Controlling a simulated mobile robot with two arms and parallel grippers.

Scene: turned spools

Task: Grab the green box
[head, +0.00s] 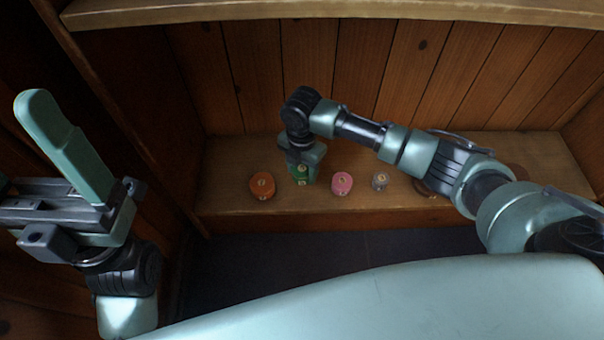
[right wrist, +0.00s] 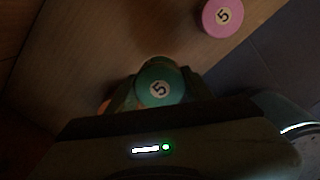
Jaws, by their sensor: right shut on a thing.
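The green box (head: 301,181) stands on the wooden shelf, between an orange spool and a pink one. My left gripper (head: 62,145) is raised at the far left, well away from the shelf. Its fingers overlap in this view, so its opening is unclear.
The orange spool (head: 262,185) is left of the green box. The pink spool (head: 342,182) and a small grey one (head: 380,181) are right. A brownish thing (head: 427,188) is partly hidden by my right arm. An upper shelf board (head: 330,10) hangs above the lower shelf (head: 225,195).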

